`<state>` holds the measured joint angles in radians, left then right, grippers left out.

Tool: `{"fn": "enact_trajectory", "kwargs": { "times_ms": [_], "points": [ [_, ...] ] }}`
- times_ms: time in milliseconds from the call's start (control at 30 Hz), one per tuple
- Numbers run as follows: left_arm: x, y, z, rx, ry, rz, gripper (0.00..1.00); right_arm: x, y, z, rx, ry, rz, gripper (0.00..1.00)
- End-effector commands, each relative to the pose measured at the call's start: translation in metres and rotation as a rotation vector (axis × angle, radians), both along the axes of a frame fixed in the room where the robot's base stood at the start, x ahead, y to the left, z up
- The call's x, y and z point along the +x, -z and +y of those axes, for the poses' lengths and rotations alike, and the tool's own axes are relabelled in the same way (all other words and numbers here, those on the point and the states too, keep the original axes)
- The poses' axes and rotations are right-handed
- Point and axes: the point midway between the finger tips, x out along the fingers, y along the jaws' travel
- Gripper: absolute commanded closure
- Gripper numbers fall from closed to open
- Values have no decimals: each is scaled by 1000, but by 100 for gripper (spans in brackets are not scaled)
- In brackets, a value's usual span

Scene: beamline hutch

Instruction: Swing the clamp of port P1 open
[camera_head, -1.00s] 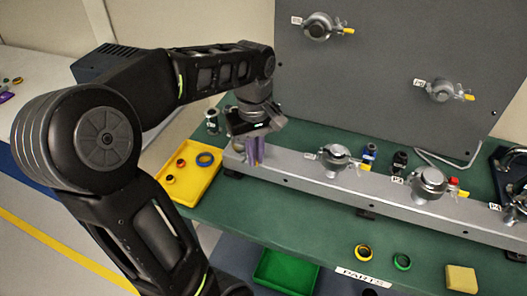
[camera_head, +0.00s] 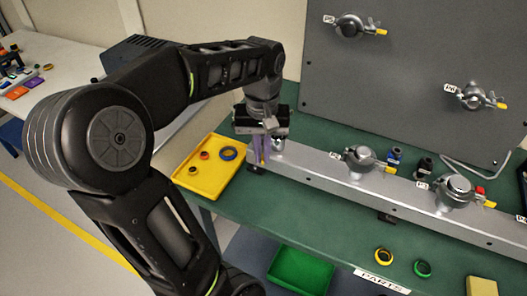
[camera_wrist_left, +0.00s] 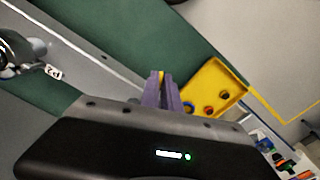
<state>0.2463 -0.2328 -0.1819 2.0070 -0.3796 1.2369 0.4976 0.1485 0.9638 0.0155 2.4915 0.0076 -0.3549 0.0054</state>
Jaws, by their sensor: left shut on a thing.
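My left gripper (camera_head: 261,152), with purple fingers, is at the left end of the grey rail (camera_head: 315,172), where port P1 stands. It is shut on the clamp's yellow handle; a bit of yellow (camera_wrist_left: 161,75) shows between the fingertips (camera_wrist_left: 161,88) in the left wrist view. A silver part of the P1 clamp (camera_head: 278,145) shows just right of the fingers. The rest of the clamp is hidden behind gripper and fingers, so I cannot tell how far open it is. My right gripper is not in view.
The P2 clamp (camera_head: 359,158) and P3 clamp (camera_head: 455,191) stand further right on the rail. A yellow tray (camera_head: 207,181) with several rings lies left of the rail. The upright panel (camera_head: 420,50) carries two more clamps. A green bin (camera_head: 300,269) is below the bench.

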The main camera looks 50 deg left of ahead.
Motion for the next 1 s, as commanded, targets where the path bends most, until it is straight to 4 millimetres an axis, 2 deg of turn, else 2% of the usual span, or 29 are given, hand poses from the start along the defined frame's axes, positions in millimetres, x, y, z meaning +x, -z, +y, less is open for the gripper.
{"fn": "enact_trajectory", "kwargs": {
  "times_ms": [67,100,333,700,867,1000],
  "points": [
    [0,-1,2,4,0,-1,100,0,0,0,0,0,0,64],
    [0,-1,2,4,0,-1,91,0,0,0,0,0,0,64],
    [0,-1,1,3,-1,0,72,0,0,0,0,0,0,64],
    [1,-5,1,4,-1,-2,72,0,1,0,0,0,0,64],
    [1,-24,1,4,-1,-3,72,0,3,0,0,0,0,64],
    [1,-49,2,4,-2,-5,72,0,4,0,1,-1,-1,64]
  ]
}}
